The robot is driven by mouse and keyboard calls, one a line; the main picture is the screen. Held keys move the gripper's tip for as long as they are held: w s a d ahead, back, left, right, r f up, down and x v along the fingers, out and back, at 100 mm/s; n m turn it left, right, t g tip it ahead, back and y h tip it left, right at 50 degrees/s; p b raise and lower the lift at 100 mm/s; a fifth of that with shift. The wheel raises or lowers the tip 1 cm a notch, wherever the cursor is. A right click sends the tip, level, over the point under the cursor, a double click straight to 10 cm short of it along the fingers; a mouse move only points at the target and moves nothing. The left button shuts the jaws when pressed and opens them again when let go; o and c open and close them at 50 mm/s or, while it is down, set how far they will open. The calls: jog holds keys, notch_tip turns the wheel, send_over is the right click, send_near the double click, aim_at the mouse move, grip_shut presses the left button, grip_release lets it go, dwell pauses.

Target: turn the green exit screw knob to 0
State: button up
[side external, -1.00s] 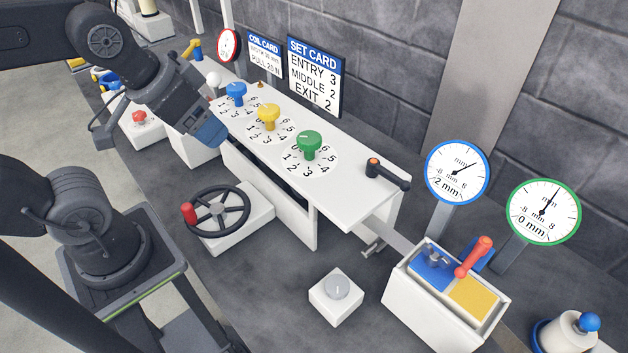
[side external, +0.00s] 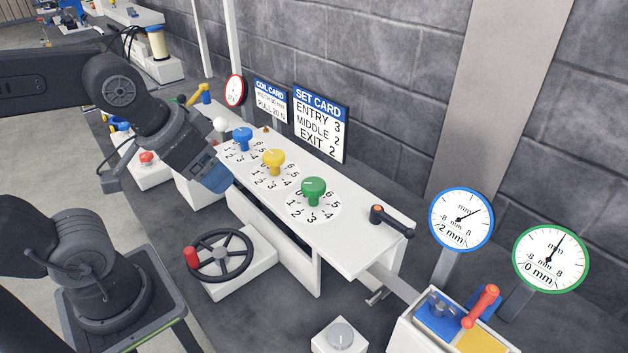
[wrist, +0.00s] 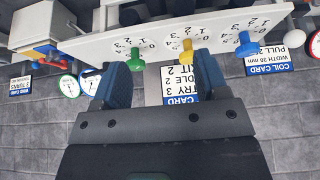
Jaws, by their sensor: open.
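The green knob (side external: 313,189) stands on the rack top, on a white dial numbered from 0 to 6. A pale mark shows on its top, but I cannot tell which number it points to. In the wrist view the green knob (wrist: 136,60) is just beyond the left finger. My gripper (wrist: 160,84) is open and empty, its blue fingers apart. In the side view my gripper (side external: 216,178) is in front of the rack, left of the green knob and clear of it. The set card (side external: 320,122) reads entry 3, middle 2, exit 2.
The yellow knob (side external: 273,160) and blue knob (side external: 242,138) stand left of the green one. A black handle (side external: 392,222) is at the right end. The green-rimmed gauge (side external: 551,258) reads 0 mm; the blue-rimmed gauge (side external: 461,219) reads 2 mm. A handwheel (side external: 220,257) sits in front.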

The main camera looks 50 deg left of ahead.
jog(key=w+d+r+g, duration=0.3)
jog(key=w+r, duration=0.4)
jog(key=w, duration=0.2)
jog(key=g, duration=0.3)
send_near(317, 182)
notch_tip(317, 182, down, 9)
jog(key=shift+s+f, duration=0.1)
jog(key=shift+s, duration=0.05)
jog(key=c, duration=0.9)
